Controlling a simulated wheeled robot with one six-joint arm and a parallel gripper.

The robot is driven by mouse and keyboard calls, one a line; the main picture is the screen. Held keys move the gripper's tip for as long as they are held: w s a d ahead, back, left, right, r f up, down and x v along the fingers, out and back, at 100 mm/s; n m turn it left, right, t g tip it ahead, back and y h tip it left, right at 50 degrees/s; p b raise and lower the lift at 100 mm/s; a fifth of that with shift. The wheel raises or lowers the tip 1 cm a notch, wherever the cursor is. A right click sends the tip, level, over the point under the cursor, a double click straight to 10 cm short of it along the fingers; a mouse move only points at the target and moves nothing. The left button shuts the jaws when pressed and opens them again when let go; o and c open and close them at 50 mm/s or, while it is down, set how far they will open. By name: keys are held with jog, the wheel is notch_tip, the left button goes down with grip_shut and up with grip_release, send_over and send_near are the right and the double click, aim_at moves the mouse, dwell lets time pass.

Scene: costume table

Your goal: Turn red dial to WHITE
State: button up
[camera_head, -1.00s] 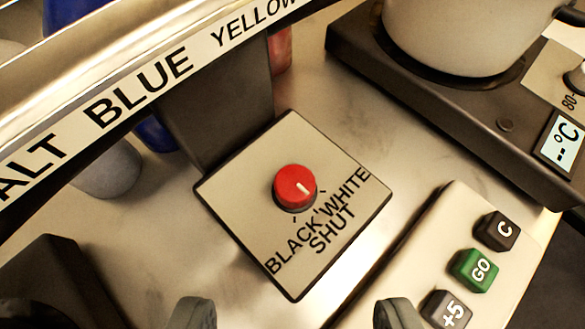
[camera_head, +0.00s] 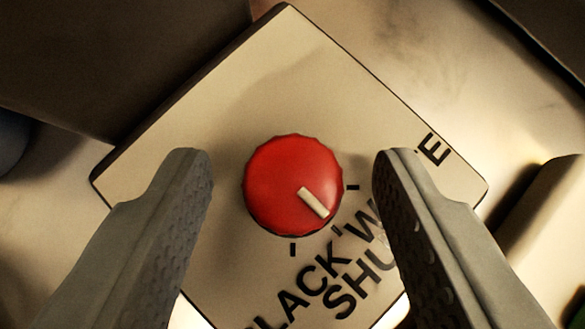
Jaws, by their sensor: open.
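The red dial (camera_head: 285,175) sits on a square beige plate (camera_head: 290,75) in the middle of the view. Its pale pointer mark faces lower right, toward the middle of three black ticks, above the word SHUT (camera_head: 360,285). WHITE (camera_head: 433,149) is on the right side, its middle letters hidden by my right finger. BLACK (camera_head: 300,293) is at the lower left of the lettering. My gripper (camera_head: 292,160) is open, with one finger on each side of the dial in the picture. A gap shows on both sides. Whether the fingertips are down at dial height I cannot tell.
A dark block (camera_head: 110,60) stands behind the plate at the upper left. A pale panel edge (camera_head: 545,235) lies at the right. Bare worn tabletop (camera_head: 420,60) shows at the upper right.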

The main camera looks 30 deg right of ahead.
jog(key=c, duration=1)
jog(key=shift+o, duration=0.2)
jog(key=shift+d+r+n, duration=0.1)
jog(key=shift+n, duration=0.3)
jog(key=n+y, duration=0.2)
jog(key=n+t+y, duration=0.1)
jog(key=shift+s+d, duration=0.1)
jog(key=shift+d, duration=0.15)
jog(key=shift+d+n+y, duration=0.15)
jog(key=shift+n+y, duration=1.55)
jog(key=shift+n, duration=0.9)
jog(key=o, duration=1)
jog(key=shift+c, duration=0.2)
